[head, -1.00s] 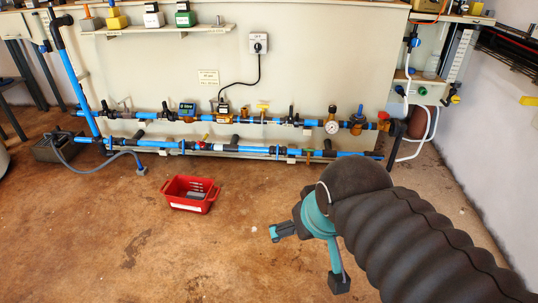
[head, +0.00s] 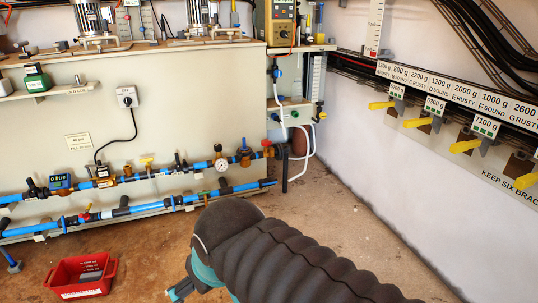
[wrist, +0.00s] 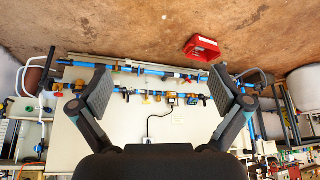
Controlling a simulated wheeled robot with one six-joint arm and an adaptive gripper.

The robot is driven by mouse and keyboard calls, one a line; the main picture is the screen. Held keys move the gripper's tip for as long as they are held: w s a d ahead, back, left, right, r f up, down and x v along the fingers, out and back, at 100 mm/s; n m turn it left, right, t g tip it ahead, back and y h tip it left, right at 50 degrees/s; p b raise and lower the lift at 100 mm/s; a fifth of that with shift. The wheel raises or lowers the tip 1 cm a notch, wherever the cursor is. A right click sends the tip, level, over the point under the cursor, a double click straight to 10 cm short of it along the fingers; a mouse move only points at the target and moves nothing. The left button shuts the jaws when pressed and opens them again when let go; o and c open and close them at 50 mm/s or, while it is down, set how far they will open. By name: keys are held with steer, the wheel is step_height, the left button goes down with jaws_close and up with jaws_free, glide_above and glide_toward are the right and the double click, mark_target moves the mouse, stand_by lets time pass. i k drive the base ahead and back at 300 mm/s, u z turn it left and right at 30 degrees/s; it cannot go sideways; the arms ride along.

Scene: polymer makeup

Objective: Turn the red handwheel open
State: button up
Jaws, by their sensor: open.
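Blue pipes (head: 150,181) run along the low front of the bench. A small red part (head: 88,207) sits on the lower pipe, and an orange-red part (head: 265,143) sits at the right end of the upper pipe. Both are too small to tell whether either is the red handwheel. My gripper (head: 179,288) shows only partly at the bottom edge of the head view, well short of the pipes. In the wrist view, which is upside down, my gripper (wrist: 160,88) is open, its two fingers wide apart with nothing between them.
A red basket (head: 80,287) stands on the floor at the lower left. A round gauge (head: 222,166) and a blue-topped valve (head: 245,155) are on the upper pipe. A white wall (head: 400,190) with yellow brackets (head: 465,146) stands on the right.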

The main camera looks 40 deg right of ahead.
mark_target(267, 142)
steer(key=k, duration=0.55)
steer(key=z, duration=1.1)
steer(key=i, duration=0.75)
steer(key=z, duration=0.8)
steer(key=i, duration=0.85)
steer(key=u, duration=0.9)
steer(key=i, duration=0.85)
steer(key=u, duration=0.85)
